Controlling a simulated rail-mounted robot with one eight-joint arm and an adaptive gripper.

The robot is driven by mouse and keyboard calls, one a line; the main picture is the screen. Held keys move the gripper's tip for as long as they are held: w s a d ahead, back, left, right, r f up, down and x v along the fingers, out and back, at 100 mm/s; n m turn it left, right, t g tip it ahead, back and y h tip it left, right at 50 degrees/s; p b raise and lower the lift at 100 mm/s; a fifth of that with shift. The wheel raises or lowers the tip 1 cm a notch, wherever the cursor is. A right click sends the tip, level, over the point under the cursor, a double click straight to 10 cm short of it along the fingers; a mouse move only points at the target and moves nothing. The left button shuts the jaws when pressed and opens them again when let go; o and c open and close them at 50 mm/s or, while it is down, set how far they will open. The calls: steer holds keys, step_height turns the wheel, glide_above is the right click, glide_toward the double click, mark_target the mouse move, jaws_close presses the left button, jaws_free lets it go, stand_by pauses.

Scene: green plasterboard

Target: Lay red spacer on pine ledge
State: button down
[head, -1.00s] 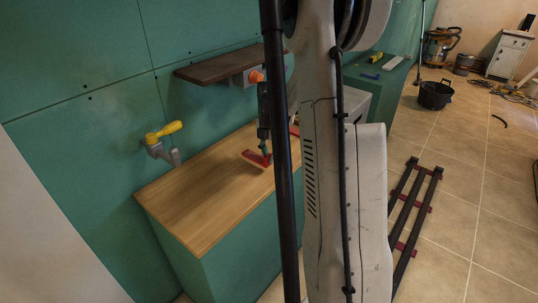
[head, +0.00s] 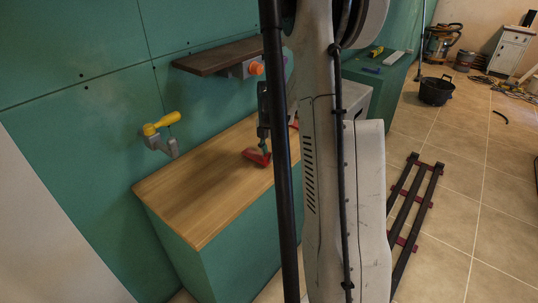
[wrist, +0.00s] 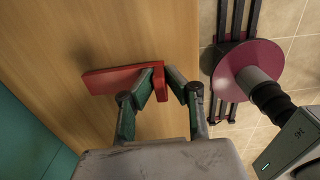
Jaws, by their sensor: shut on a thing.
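The red spacer (head: 256,157) is a flat red bar with a short upright part. It is over the right part of the pine ledge (head: 195,190), a light wood top on a green base. My gripper (wrist: 163,82) is shut on the spacer's upright part, and the long flat part (wrist: 110,79) sticks out to the left in the wrist view. The pine ledge also fills the left and middle of the wrist view (wrist: 110,30). I cannot tell whether the spacer touches the wood. My arm hides the ledge's right end in the head view.
A grey bracket with a yellow handle (head: 162,123) is on the green wall behind the ledge. A dark shelf (head: 215,57) with an orange knob (head: 257,68) under it overhangs the back. The ledge's left part is clear. Dark rails (head: 410,210) lie on the tiled floor.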

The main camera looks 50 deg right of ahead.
steer(key=shift+f+b, duration=0.6)
steer(key=shift+f, duration=0.05)
steer(key=c, duration=1.7)
jaws_free()
steer(key=shift+o, duration=0.2)
step_height(320, 180, up, 12)
steer(key=shift+s, duration=0.1)
